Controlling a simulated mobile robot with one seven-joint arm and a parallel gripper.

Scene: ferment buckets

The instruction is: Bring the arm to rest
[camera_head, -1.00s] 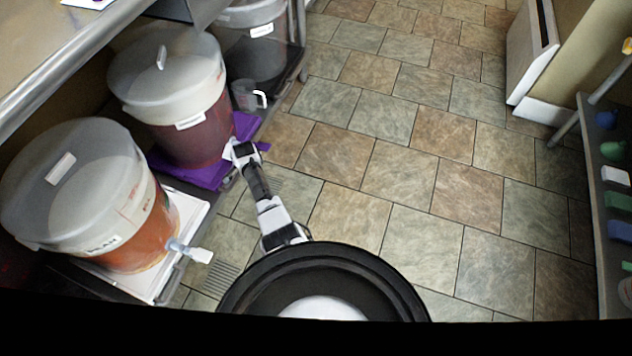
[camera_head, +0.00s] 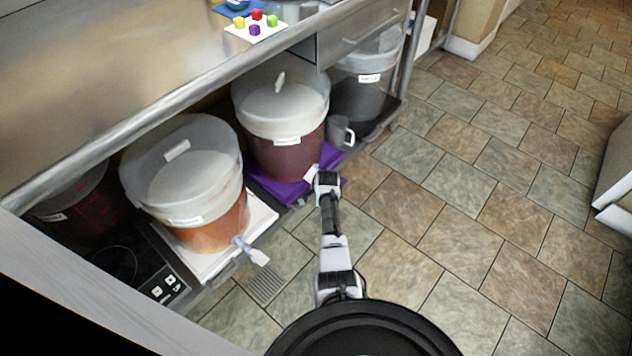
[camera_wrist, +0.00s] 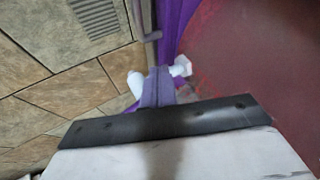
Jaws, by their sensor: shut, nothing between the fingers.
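My arm reaches forward from the bottom middle of the head view. My gripper (camera_head: 326,181) is at its far end, low beside the bucket of dark red liquid (camera_head: 284,150), and holds nothing. The wrist view shows the dark bar of my gripper (camera_wrist: 160,121) across the middle. The dark red bucket wall (camera_wrist: 240,50) fills the right side there. I cannot tell whether my gripper touches the spigot or the bucket. The fingertips are hard to make out.
An orange-filled bucket (camera_head: 215,232) with a spigot (camera_head: 252,251) stands on a white tray to the left. A purple mat (camera_head: 277,192) lies under the red bucket. A clear jug (camera_head: 340,131) and dark bucket (camera_head: 362,92) stand behind. A steel counter (camera_head: 130,65) overhangs. Tiled floor at right is open.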

